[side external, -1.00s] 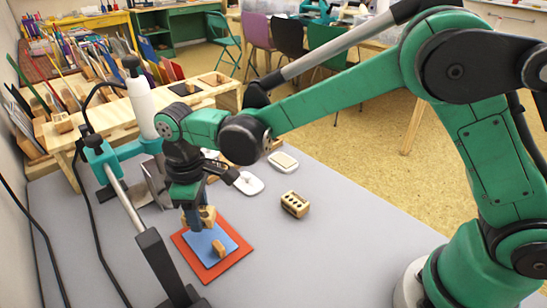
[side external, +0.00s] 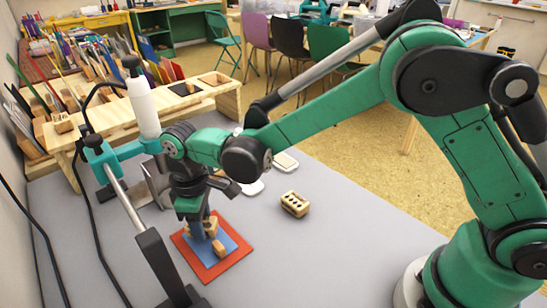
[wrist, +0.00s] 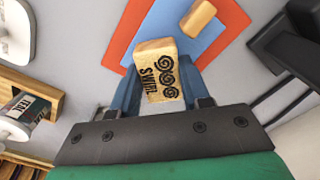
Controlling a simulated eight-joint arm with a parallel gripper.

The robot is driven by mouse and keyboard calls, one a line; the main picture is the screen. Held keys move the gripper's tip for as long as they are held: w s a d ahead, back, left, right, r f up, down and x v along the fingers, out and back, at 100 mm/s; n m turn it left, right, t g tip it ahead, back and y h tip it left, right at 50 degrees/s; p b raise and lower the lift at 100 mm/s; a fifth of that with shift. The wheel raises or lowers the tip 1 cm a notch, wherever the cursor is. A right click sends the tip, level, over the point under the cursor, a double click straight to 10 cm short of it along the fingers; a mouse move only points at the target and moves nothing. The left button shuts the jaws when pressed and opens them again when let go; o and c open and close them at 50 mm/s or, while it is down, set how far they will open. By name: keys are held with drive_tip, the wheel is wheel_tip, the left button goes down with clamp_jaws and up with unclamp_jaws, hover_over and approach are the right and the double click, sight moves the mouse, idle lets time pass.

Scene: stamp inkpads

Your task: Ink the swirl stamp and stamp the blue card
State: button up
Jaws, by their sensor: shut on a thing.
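My gripper (side external: 203,228) is shut on the swirl stamp (wrist: 157,70), a pale wooden block marked SWIRL with black swirls on the face turned to the wrist camera. In the side view the stamp (side external: 211,226) hangs over the blue card (side external: 232,243). I cannot tell whether it touches the card. The blue card also shows in the wrist view (wrist: 165,20), lying on a red-orange mat (wrist: 122,38). A small wooden block (side external: 218,248) stands on the card just in front of the held stamp. The stamp's underside is hidden.
A wooden block with dark holes (side external: 294,204) stands right of the mat. White-rimmed pads (side external: 285,161) lie behind it. A stand with a metal rod (side external: 128,205) rises close at the left. A wooden shelf (side external: 130,122) runs along the back. The grey table's front right is clear.

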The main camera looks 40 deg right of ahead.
drive_tip(key=shift+f, duration=0.6)
idle(1.2)
drive_tip(key=shift+r, duration=0.1)
drive_tip(key=shift+r, duration=3.45)
